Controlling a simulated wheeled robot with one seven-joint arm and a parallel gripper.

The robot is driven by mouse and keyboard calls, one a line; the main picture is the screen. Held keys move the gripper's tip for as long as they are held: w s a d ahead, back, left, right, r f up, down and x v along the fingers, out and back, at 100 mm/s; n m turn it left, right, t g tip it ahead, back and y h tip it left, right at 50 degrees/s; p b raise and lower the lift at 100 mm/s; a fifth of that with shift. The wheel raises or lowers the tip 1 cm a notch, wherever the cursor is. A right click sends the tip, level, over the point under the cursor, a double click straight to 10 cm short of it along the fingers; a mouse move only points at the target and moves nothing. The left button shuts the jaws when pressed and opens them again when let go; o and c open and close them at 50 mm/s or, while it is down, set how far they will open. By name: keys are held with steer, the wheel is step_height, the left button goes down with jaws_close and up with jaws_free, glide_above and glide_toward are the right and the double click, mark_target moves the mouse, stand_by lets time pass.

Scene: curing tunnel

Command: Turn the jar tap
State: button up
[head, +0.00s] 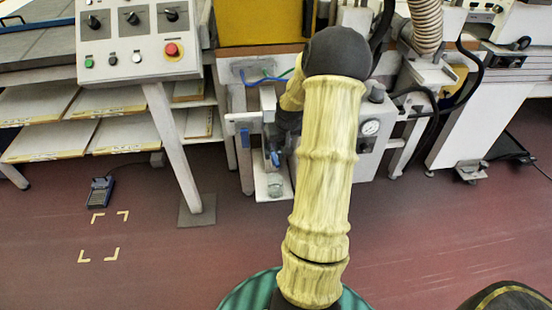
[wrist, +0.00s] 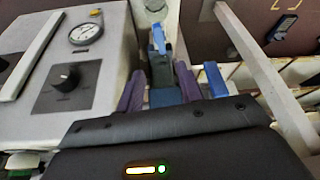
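The jar (wrist: 152,12) is a pale, glassy vessel at the top of the wrist view. In the head view the jar (head: 275,188) stands low on a white bracket, left of my arm. The blue tap lever (wrist: 159,40) stands up beside the jar in the wrist view. A bit of blue that looks like the tap (head: 275,158) shows above the jar in the head view. My gripper (wrist: 159,70) has two purple fingers spread apart, with the lever beyond and between their tips. I see no contact. My arm partly hides my gripper in the head view.
A grey box with a pressure gauge (wrist: 84,34) and black knob (wrist: 68,76) stands close on the left in the wrist view. Another blue handle (wrist: 215,80) is just right of my fingers. A slanted white leg (wrist: 262,70) stands farther right. Open floor (head: 150,245) lies in front.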

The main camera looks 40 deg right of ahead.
mark_target(275, 159)
steer(key=b+x, duration=0.2)
steer(key=x, duration=1.1)
steer(key=shift+w+f, duration=0.1)
steer(key=shift+f, duration=0.25)
steer(key=shift+c, duration=0.5)
jaws_close()
